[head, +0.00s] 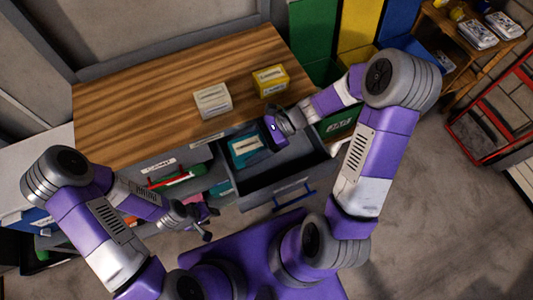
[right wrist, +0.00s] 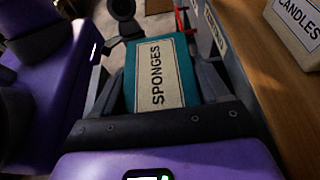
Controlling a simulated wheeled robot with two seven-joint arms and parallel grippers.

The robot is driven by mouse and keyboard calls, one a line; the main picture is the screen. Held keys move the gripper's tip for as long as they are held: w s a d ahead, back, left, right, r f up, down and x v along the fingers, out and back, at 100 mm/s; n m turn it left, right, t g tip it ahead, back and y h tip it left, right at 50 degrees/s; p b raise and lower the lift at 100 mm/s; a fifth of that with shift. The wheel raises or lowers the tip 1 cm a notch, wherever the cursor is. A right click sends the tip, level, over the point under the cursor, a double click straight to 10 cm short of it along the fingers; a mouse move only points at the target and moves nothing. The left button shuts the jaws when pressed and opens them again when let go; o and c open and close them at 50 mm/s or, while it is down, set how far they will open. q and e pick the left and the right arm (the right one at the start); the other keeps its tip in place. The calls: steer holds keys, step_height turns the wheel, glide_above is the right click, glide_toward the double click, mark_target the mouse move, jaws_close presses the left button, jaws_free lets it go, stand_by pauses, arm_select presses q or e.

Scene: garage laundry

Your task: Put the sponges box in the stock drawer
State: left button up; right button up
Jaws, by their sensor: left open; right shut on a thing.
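The teal sponges box (head: 245,147) with a cream label reading SPONGES shows in the head view at the left part of the open grey drawer (head: 290,192). My right gripper (head: 268,137) is shut on this box. In the right wrist view the box (right wrist: 157,78) sits between the two dark fingers of the gripper (right wrist: 160,90). I cannot tell whether the box touches the drawer floor. The drawer has a blue handle and looks otherwise empty; its label is too small to read. My left gripper (head: 211,223) is open and empty, low and left of the drawer.
On the wooden worktop (head: 150,100) stand a cream box (head: 213,101), labelled CANDLES in the right wrist view (right wrist: 293,30), and a yellow box (head: 270,80). A red metal frame (head: 490,108) stands far right.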

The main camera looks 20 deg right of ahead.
step_height(320, 180, down, 10)
steer(key=b, duration=0.3)
steer(key=shift+f+b, duration=0.15)
steer(key=shift+b, duration=0.2)
steer(key=o, duration=1.1)
steer(key=p+v, duration=0.3)
steer(key=v, duration=0.9)
